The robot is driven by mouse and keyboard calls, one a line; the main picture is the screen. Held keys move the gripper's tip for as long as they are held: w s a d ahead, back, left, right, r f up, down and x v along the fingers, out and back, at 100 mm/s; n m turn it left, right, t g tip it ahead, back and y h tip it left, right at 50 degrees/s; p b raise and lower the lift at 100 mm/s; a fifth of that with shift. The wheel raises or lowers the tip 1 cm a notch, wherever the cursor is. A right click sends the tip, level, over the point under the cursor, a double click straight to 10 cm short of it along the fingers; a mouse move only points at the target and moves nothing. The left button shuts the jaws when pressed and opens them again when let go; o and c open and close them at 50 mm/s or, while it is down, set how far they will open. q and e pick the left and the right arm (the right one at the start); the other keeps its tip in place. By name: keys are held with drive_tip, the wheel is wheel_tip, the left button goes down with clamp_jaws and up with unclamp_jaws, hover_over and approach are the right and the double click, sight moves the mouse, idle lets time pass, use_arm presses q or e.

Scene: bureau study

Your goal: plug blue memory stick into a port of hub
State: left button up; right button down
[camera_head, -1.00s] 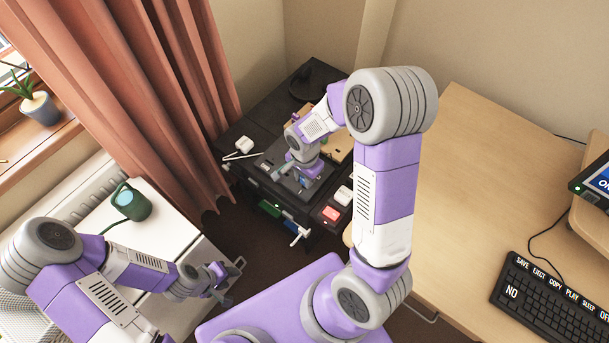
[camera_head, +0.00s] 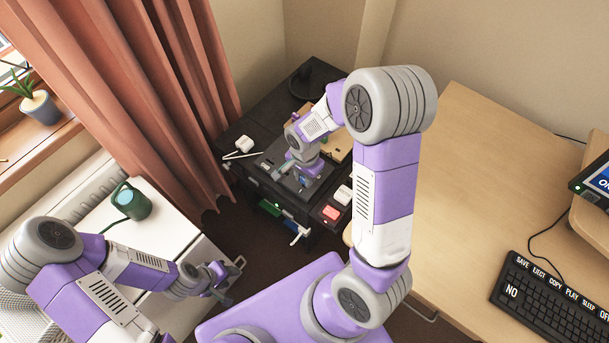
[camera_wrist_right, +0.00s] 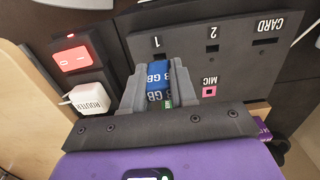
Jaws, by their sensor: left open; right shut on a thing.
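The blue memory stick (camera_wrist_right: 157,76), marked "8 GB", is between the fingers of my right gripper (camera_wrist_right: 159,84), which is shut on it. The hub (camera_wrist_right: 232,75) is a dark grey panel with slots marked 1, 2 and CARD and a pink MIC socket. In the head view my right gripper (camera_head: 303,176) is over the hub. My left gripper (camera_head: 222,281) is open and empty, far from the hub.
The wooden desk (camera_head: 465,180) at right holds a keyboard (camera_head: 555,300). Curtains hang behind the left arm.

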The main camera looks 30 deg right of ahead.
drive_tip(key=shift+f+b, duration=1.05)
drive_tip(key=shift+f, duration=0.25)
idle(1.7)
drive_tip(key=c, duration=0.8)
unclamp_jaws()
drive_tip(key=shift+r+p, duration=1.65)
drive_tip(key=shift+r, duration=2.15)
drive_tip(key=shift+r, duration=0.1)
